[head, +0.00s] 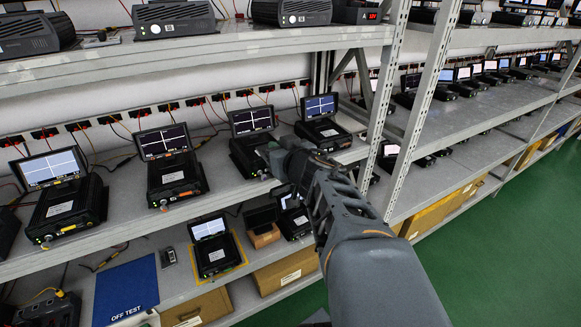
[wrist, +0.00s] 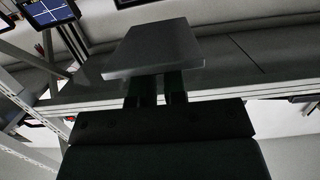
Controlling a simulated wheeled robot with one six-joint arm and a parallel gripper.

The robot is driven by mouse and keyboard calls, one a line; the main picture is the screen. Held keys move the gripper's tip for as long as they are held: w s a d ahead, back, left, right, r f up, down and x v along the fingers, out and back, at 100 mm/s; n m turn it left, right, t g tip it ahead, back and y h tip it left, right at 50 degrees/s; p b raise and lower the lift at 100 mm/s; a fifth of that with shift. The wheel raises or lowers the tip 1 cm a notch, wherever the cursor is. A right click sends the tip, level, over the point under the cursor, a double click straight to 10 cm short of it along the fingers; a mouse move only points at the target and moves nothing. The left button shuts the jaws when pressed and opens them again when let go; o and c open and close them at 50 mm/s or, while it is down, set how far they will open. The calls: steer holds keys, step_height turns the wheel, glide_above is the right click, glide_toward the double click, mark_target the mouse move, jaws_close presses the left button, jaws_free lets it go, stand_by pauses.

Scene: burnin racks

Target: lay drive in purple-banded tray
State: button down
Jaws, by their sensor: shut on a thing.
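My gripper (wrist: 155,88) is shut on a flat grey slab, the drive (wrist: 152,50), in the wrist view. The drive sticks out beyond the fingertips, held up in front of the shelf. In the head view my gripper (head: 272,158) is at the middle shelf, in front of a black unit with a raised screen (head: 251,122). The drive cannot be made out there. I cannot pick out a purple-banded tray in either view.
Black units with lit screens, such as one at left (head: 68,205) and one behind my arm (head: 321,132), line the middle shelf. A blue "OFF TEST" mat (head: 126,288) lies lower left. A metal upright (head: 420,100) stands right of my arm. Cardboard boxes (head: 285,270) sit below.

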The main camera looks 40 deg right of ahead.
steer(key=w+d+f, duration=0.2)
steer(key=d, duration=0.1)
steer(key=w+d+f+b, duration=0.1)
steer(key=w+d+f, duration=0.1)
steer(key=d+f, duration=0.1)
steer(key=w+d+f+b, duration=0.1)
steer(key=w+d+f, duration=0.1)
steer(key=d+f, duration=0.1)
steer(key=shift+w+f, duration=0.2)
steer(key=shift+w, duration=0.2)
steer(key=shift+w+d+f, duration=0.1)
steer(key=shift+f, duration=0.2)
step_height(320, 180, down, 2)
steer(key=shift+w+d+f+b, duration=0.1)
steer(key=shift+f+b, duration=0.1)
steer(key=shift+b, duration=0.25)
steer(key=shift+f, duration=0.3)
steer(key=shift+f, duration=0.15)
